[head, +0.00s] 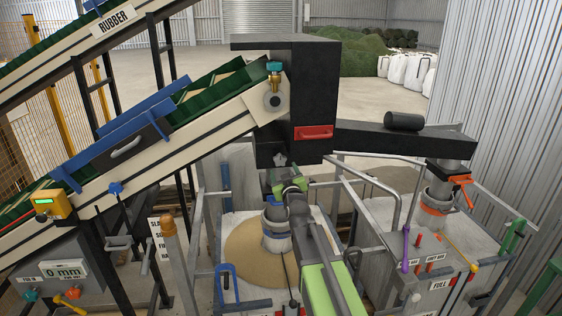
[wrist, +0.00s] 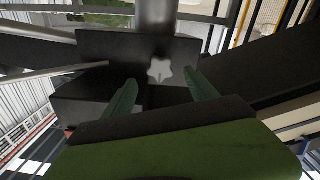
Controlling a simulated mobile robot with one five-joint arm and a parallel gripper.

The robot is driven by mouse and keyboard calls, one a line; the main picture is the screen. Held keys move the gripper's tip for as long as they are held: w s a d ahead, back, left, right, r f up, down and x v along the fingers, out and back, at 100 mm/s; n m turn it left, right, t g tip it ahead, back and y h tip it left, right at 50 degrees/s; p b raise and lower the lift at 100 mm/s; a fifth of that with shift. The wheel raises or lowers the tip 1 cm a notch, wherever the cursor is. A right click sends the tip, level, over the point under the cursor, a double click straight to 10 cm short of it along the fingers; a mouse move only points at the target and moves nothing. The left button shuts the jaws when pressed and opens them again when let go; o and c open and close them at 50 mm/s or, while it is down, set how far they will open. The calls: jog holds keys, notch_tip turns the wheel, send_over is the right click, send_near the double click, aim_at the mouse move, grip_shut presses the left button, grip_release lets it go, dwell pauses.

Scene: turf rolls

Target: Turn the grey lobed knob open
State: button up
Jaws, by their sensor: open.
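The grey lobed knob (wrist: 159,70) shows in the wrist view as a pale star shape against a dark housing, ahead of my fingertips. In the head view the knob (head: 280,160) is a small grey shape at the lower front of the black housing (head: 312,90), partly hidden by my gripper. My gripper (head: 283,176) reaches up just below it. In the wrist view my gripper (wrist: 161,77) is open, with one green finger on either side of the knob in the picture. Contact with the knob cannot be made out.
A red handle (head: 314,133) sits on the housing to the knob's right. A sloped conveyor (head: 150,150) rises from the left.

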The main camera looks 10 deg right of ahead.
aim_at(281, 162)
jog(key=w, duration=0.9)
jog(key=c, duration=1.4)
